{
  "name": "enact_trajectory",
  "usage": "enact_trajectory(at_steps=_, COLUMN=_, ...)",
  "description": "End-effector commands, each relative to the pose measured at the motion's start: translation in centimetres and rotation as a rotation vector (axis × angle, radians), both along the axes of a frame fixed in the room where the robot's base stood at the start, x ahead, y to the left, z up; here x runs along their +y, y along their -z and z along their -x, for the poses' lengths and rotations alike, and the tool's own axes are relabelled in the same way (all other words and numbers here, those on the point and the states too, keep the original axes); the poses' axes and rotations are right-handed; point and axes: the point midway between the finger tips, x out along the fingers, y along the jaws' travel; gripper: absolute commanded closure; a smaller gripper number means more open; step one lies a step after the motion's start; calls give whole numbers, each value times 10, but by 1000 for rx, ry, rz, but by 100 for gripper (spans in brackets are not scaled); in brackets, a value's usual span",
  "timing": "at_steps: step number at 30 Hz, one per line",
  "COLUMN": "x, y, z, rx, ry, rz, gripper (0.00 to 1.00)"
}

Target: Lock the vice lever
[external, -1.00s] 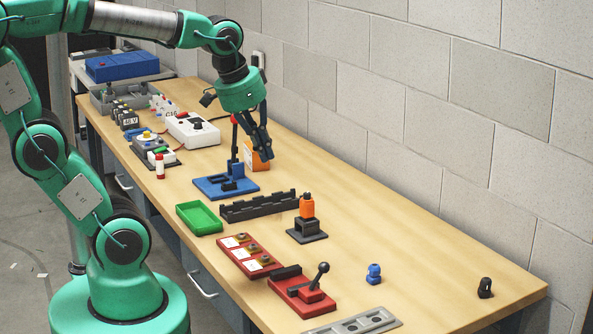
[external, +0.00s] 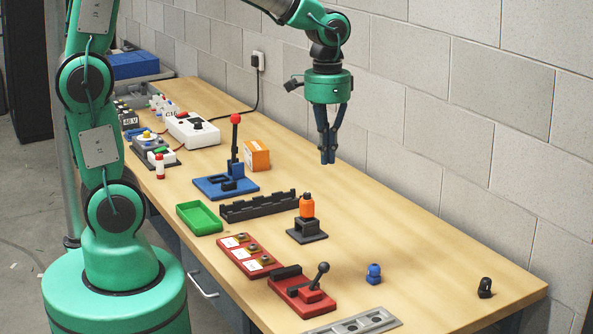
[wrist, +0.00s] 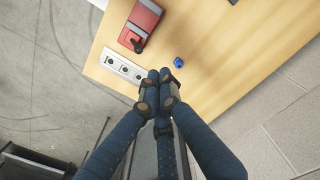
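The red vice (external: 296,294) sits near the table's front edge, with a black jaw block and a black ball-topped lever (external: 320,277) standing up, tilted slightly right. In the wrist view the red vice (wrist: 146,18) is at the top, its dark lever knob (wrist: 138,45) at its lower end. My gripper (external: 328,161) hangs fingers down above the table, up and behind the vice and clear of it. Its fingertips (wrist: 160,76) are together in the wrist view, with nothing seen between them.
A blue base (external: 226,186) with a red-knobbed upright lever stands farther back. An orange-topped black stand (external: 307,228), a red tray (external: 249,256), a grey plate with holes (external: 355,324) and a blue piece (external: 374,273) surround the vice. The table's right part is mostly clear.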

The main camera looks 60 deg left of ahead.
Motion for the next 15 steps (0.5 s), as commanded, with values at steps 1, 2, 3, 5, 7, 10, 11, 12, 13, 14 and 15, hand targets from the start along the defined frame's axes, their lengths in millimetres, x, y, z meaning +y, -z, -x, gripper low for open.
enact_trajectory(at_steps=1, x=-4, y=1, z=-6, rx=19, ry=9, rz=-2, gripper=100)
enact_trajectory(at_steps=2, x=-6, y=2, z=-9, rx=29, ry=13, rz=-4, gripper=100)
enact_trajectory(at_steps=3, x=-9, y=5, z=-14, rx=43, ry=21, rz=-5, gripper=100)
enact_trajectory(at_steps=5, x=-13, y=10, z=-19, rx=64, ry=30, rz=-8, gripper=100)
enact_trajectory(at_steps=7, x=-18, y=15, z=-27, rx=87, ry=41, rz=-11, gripper=100)
enact_trajectory(at_steps=10, x=-26, y=23, z=-36, rx=120, ry=57, rz=-14, gripper=100)
enact_trajectory(at_steps=11, x=-28, y=26, z=-39, rx=131, ry=62, rz=-16, gripper=100)
enact_trajectory(at_steps=12, x=-31, y=30, z=-42, rx=144, ry=69, rz=-18, gripper=100)
enact_trajectory(at_steps=13, x=-33, y=33, z=-45, rx=155, ry=74, rz=-20, gripper=100)
enact_trajectory(at_steps=14, x=-36, y=36, z=-47, rx=166, ry=79, rz=-21, gripper=100)
enact_trajectory(at_steps=15, x=-39, y=40, z=-50, rx=179, ry=85, rz=-22, gripper=100)
